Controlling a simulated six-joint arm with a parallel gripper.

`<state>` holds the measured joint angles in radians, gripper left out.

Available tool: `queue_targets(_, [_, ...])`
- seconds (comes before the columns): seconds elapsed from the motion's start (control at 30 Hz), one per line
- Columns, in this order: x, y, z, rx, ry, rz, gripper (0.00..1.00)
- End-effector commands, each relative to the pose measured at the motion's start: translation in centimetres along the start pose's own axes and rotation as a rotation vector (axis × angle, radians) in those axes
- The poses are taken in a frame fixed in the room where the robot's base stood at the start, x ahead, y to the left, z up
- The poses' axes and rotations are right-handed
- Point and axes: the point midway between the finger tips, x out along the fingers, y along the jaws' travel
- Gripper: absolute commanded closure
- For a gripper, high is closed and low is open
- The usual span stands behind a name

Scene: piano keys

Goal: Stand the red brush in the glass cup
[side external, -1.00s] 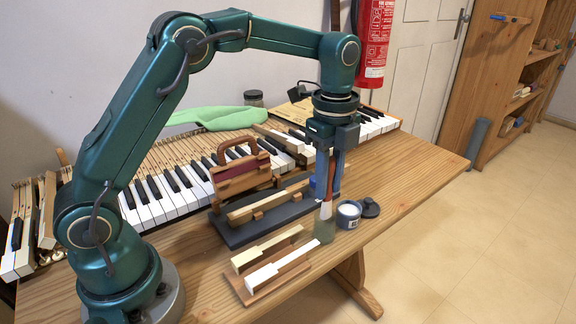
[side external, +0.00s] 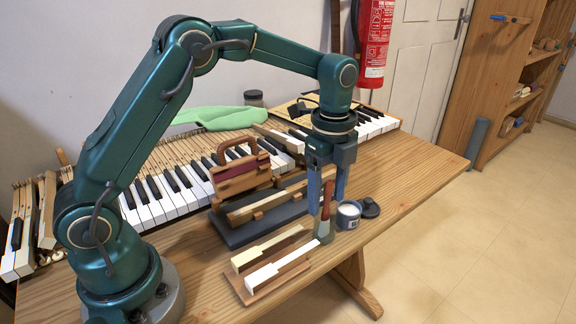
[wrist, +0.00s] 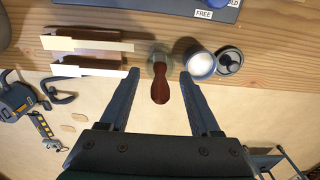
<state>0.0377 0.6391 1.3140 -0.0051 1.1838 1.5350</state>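The red brush (side external: 327,203) stands nearly upright, handle up, with its lower end in the glass cup (side external: 324,234) near the front edge of the table. In the wrist view the red handle (wrist: 160,88) points toward me and the clear cup (wrist: 158,58) shows behind it. My gripper (side external: 328,208) is open, with one finger on each side of the handle. The wrist view shows clear gaps between the handle and both fingers of my gripper (wrist: 160,73). The bristles are hard to make out inside the cup.
A white-filled jar (side external: 348,215) stands right beside the cup, with a dark lid (side external: 370,207) next to it. A rack with pale key pieces (side external: 272,268) lies to the left. A dark tray (side external: 232,234) and the piano keys are behind.

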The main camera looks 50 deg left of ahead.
Motion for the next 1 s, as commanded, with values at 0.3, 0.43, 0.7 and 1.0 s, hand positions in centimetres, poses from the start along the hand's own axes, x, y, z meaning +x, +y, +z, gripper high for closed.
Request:
queue_targets(0.3, [-0.5,-0.1,0.0,0.000,0.000,-0.002,0.37])
queue_targets(0.43, [-2.1,-0.1,0.0,0.000,0.000,-0.006,0.37])
queue_targets(0.7, [-4.8,-0.1,0.0,0.000,0.000,-0.002,0.37])
queue_targets(1.0, [-5.2,0.0,0.0,0.000,0.000,0.001,0.37])
